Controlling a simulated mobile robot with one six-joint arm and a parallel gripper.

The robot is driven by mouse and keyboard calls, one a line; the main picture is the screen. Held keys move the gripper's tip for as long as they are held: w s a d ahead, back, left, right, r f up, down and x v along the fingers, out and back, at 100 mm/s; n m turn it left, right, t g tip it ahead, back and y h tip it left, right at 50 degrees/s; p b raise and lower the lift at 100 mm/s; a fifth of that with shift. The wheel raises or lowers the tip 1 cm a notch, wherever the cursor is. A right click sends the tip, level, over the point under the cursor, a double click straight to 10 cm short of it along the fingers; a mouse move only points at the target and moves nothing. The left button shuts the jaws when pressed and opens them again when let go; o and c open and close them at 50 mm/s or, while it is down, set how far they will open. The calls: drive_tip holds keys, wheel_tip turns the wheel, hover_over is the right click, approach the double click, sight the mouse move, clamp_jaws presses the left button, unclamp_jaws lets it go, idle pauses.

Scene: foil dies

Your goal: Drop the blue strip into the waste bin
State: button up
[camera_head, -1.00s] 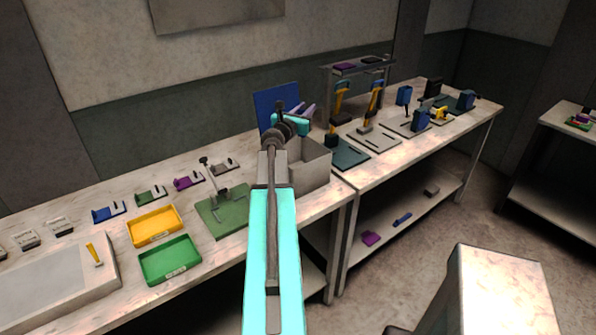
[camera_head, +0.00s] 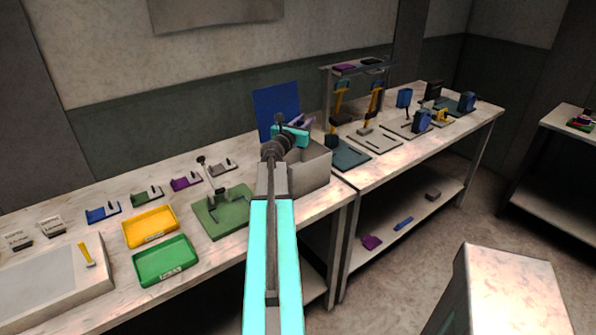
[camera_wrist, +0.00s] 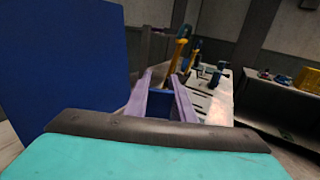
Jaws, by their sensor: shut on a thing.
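My gripper (camera_head: 306,122) has a turquoise body and purple fingers, and points right in the head view. In the wrist view the fingers (camera_wrist: 163,98) are shut on a blue piece (camera_wrist: 160,104), which looks like the blue strip. The strip is hidden in the head view. The waste bin appears to be the grey open-topped box (camera_head: 312,173) on the bench. My gripper is above its rim at the back; I cannot tell if the strip is fully over the opening. The bin is not clearly visible in the wrist view.
A large blue upright panel (camera_head: 275,108) stands behind and left of my gripper, close in the wrist view (camera_wrist: 65,65). Yellow (camera_head: 151,227) and green (camera_head: 166,261) trays lie left, with a green stand (camera_head: 222,214). Yellow-handled presses (camera_head: 340,103) stand to the right.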

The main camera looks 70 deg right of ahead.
drive_tip(key=o, duration=1.1)
drive_tip(key=shift+a, duration=0.15)
drive_tip(key=a+b, duration=0.3)
drive_tip(key=a, duration=1)
drive_tip(key=shift+w+a, duration=0.25)
drive_tip(key=shift+w, duration=0.15)
